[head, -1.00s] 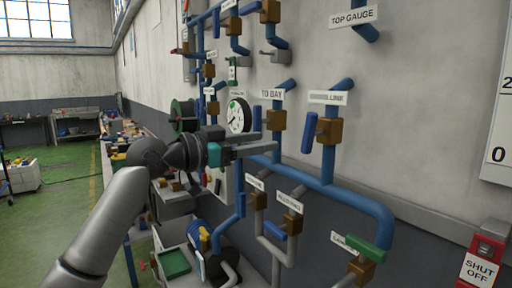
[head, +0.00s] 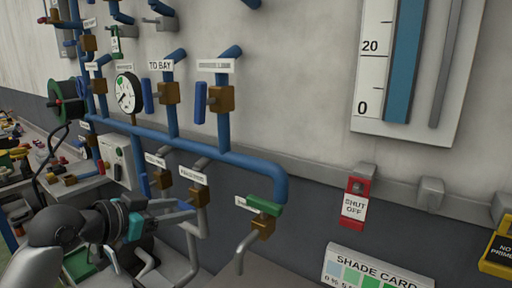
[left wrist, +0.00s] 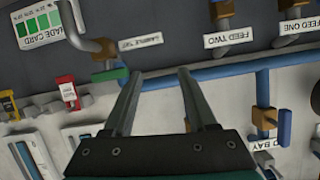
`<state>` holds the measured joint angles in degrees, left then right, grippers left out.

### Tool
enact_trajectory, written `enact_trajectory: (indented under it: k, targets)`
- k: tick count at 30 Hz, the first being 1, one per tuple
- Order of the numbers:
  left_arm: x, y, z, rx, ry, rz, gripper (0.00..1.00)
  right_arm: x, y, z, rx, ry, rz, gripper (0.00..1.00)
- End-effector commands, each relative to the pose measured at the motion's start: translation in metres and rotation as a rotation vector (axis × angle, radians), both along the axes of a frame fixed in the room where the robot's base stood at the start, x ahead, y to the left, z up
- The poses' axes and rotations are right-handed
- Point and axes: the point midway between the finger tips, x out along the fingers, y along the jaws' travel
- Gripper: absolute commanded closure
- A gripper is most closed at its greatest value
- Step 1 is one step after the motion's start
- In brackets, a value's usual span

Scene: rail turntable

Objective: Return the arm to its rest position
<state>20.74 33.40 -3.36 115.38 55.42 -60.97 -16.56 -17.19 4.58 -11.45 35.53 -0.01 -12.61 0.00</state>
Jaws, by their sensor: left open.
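My left gripper (head: 190,210) is at the lower left of the head view, in front of the lower pipes and labelled valves. It is open. In the left wrist view its two fingers (left wrist: 158,75) stand apart with nothing between them. Past the fingertips are the grey wall and a SAMPLE SET label (left wrist: 141,42). My left arm comes in from the lower left corner. My right gripper is in neither view.
A blue pipe (head: 240,160) with several valves runs along the wall, with a green-handled valve (head: 264,215) near its right end. A red SHUT OFF tag (head: 355,205), a SHADE CARD board (head: 375,270) and a pressure gauge (head: 128,93) are around. A cluttered bench is far left.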

Motion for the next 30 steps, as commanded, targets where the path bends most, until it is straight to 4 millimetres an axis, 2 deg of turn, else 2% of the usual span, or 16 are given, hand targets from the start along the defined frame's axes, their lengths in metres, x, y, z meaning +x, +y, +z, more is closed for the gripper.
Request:
enact_trajectory:
  k: [1, 6, 9, 15, 21, 30]
  targets:
    - [-0.012, -0.008, -0.028, 0.015, 0.056, 0.006, 0.43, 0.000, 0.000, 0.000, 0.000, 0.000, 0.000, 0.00]
    - [-0.054, -0.022, -0.103, 0.076, 0.216, 0.051, 0.43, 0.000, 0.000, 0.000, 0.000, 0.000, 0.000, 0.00]
    - [-0.084, -0.027, -0.141, 0.106, 0.309, 0.086, 0.43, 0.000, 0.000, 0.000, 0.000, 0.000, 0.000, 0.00]
    - [-0.151, -0.030, -0.200, 0.163, 0.490, 0.181, 0.43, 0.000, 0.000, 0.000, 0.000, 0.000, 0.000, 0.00]
    - [-0.221, -0.025, -0.237, 0.212, 0.662, 0.299, 0.43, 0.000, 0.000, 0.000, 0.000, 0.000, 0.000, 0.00]
    - [-0.305, -0.012, -0.258, 0.271, 0.858, 0.469, 0.43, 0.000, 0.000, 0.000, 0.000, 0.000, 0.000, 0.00]
